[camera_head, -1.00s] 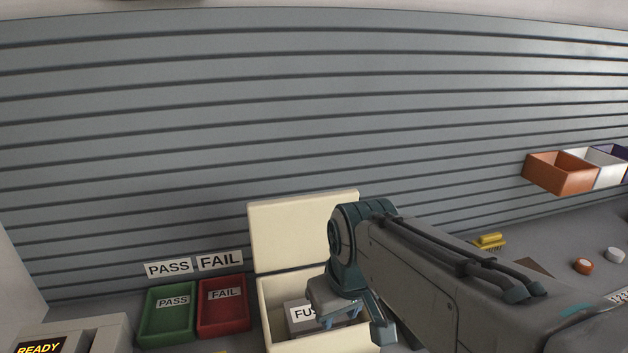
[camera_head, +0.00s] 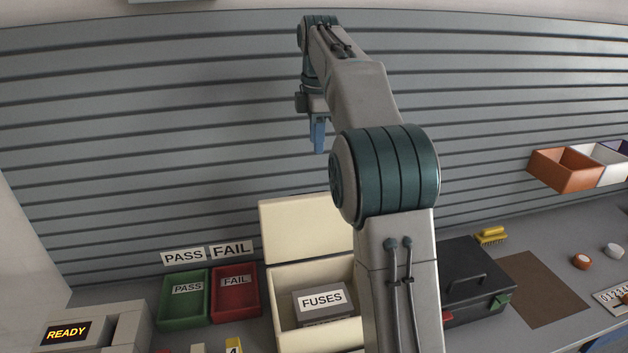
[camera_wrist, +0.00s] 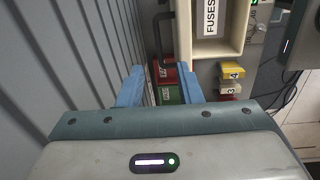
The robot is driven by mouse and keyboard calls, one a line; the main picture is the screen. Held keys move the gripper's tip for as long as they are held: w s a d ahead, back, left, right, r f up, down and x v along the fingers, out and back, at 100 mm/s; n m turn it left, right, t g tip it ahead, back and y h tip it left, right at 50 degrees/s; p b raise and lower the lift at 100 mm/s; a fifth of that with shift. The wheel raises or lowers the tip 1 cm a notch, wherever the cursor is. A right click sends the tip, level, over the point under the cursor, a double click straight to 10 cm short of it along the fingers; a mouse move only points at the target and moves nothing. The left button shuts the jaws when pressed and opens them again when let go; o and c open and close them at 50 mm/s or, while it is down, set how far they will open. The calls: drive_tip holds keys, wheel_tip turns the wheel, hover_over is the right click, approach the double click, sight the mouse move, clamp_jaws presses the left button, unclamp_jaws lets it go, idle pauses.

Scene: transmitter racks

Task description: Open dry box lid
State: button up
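The cream dry box (camera_head: 283,318) stands on the bench against the slatted wall. Its lid (camera_head: 300,232) is open and stands upright at the back. A grey carton marked FUSES (camera_head: 322,301) is inside; my arm hides the box's right side. In the wrist view the box (camera_wrist: 238,42) lies at the top, with a dark handle (camera_wrist: 161,45) beside it on the wall side. My gripper (camera_head: 318,137) is raised above the lid, near the wall, pointing down. Its two blue fingers (camera_wrist: 160,80) are apart with nothing held between them.
Green PASS (camera_head: 184,308) and red FAIL (camera_head: 236,295) trays stand left of the box. A black case (camera_head: 466,272) with a handle stands to the right, near a yellow brush (camera_head: 491,236). An orange bin (camera_head: 565,170) hangs on the wall. A READY device (camera_head: 95,328) is front left.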

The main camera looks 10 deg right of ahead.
drive_tip(key=shift+n, duration=0.3)
drive_tip(key=f, duration=0.4)
drive_tip(key=w+f, duration=0.1)
drive_tip(key=f, duration=0.8)
drive_tip(key=shift+w+f, duration=0.25)
drive_tip(key=shift+f, duration=0.05)
clamp_jaws()
